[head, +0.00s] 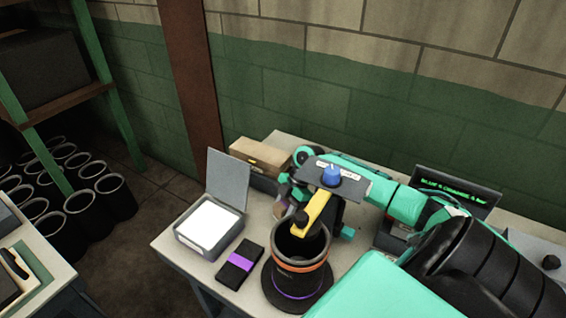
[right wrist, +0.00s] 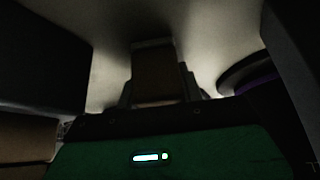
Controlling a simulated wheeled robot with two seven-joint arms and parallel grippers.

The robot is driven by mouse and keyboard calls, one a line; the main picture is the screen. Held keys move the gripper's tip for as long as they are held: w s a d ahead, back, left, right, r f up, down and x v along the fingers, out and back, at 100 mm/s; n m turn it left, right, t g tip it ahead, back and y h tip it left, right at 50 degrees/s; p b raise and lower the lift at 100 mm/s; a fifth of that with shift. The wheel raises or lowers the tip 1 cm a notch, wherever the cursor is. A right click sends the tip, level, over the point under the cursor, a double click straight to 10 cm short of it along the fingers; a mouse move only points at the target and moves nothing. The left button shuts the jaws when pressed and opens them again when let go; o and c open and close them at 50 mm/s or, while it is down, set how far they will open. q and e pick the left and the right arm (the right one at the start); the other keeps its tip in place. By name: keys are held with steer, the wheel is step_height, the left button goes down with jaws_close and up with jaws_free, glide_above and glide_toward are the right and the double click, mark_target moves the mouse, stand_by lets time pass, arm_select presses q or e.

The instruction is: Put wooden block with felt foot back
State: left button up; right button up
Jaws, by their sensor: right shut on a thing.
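My right arm reaches in from the right across the table, and its hand is low behind the black rubber sleeve. In the right wrist view my right gripper (right wrist: 155,88) is shut on a dim brown block (right wrist: 152,72), which I take to be the wooden block with felt foot. The pale surface lies close around it; whether the block touches it I cannot tell. In the head view the fingers and block are mostly hidden behind the yellow-armed fixture (head: 312,212). My left gripper is not in view.
The black sleeve (head: 300,262) with orange and purple bands stands at the front. A black pack with a purple band (head: 240,262) and an open white box (head: 208,226) are left of it. A cardboard-coloured box (head: 255,153) and a display (head: 455,190) stand behind.

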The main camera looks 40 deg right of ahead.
steer(key=o, duration=1.3)
steer(key=shift+f, duration=0.1)
steer(key=b+v, duration=0.2)
steer(key=v, duration=1)
